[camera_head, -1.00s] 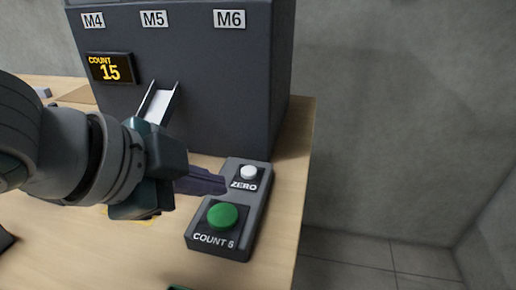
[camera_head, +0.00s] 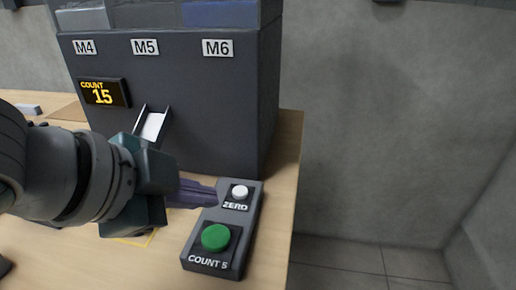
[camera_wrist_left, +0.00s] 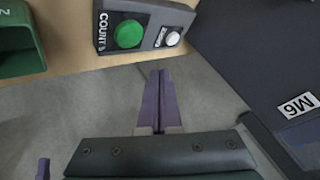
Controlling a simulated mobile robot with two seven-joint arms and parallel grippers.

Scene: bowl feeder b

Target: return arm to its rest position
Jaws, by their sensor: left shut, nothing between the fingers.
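My left gripper (camera_head: 214,196) comes in from the left in the head view. Its purple fingers are shut with nothing between them, and their tips show just left of the white ZERO button (camera_head: 239,191). The button box (camera_head: 211,262) lies on the table and also carries a green COUNT 5 button (camera_head: 215,237). In the left wrist view the shut fingers (camera_wrist_left: 160,72) point toward the button box (camera_wrist_left: 147,38), with a gap in the picture between them. My right gripper is not seen in the head view.
The dark feeder machine (camera_head: 200,115) with labels M4 to M6 stands behind the box. Its display (camera_head: 103,94) reads COUNT 15, and a chute (camera_head: 152,124) sticks out below. A green container (camera_wrist_left: 20,50) shows in the left wrist view. The table (camera_head: 283,180) ends at the right; floor lies beyond.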

